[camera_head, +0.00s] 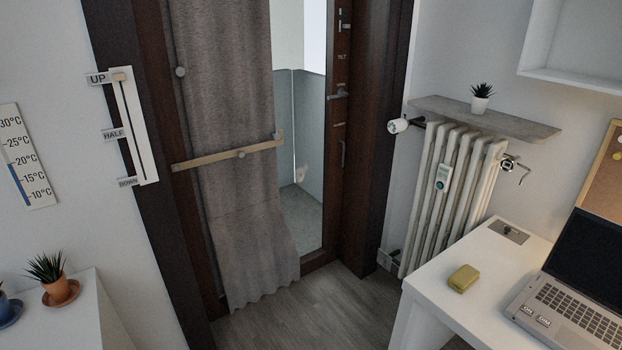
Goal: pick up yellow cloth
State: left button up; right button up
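A small yellow item (463,278), which looks like a folded cloth, lies on the white desk (425,287) at the lower right, near the desk's left front part. It is a rounded block shape, and I cannot make out its texture. Nothing touches it. It sits to the left of the laptop with a gap between them. Neither of my grippers is in view.
An open laptop (575,300) stands on the desk's right. A grey plate (509,232) is set at the desk's back corner. A radiator (450,190) stands behind. A low white cabinet (75,315) with potted plants (57,280) is at the left. Floor (330,310) between is clear.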

aim_at(465, 276)
jog(key=i+z, duration=0.1)
jog(key=z, duration=0.5)
jog(key=i+j+z, duration=0.55)
jog(key=z, duration=0.2)
jog(key=i+j, duration=0.15)
jog(key=j, duration=0.15)
jog(key=i+j+z, duration=0.1)
jog(key=j, duration=0.25)
jog(key=i+j+z, duration=0.1)
jog(key=j, duration=0.2)
jog(key=i, duration=0.05)
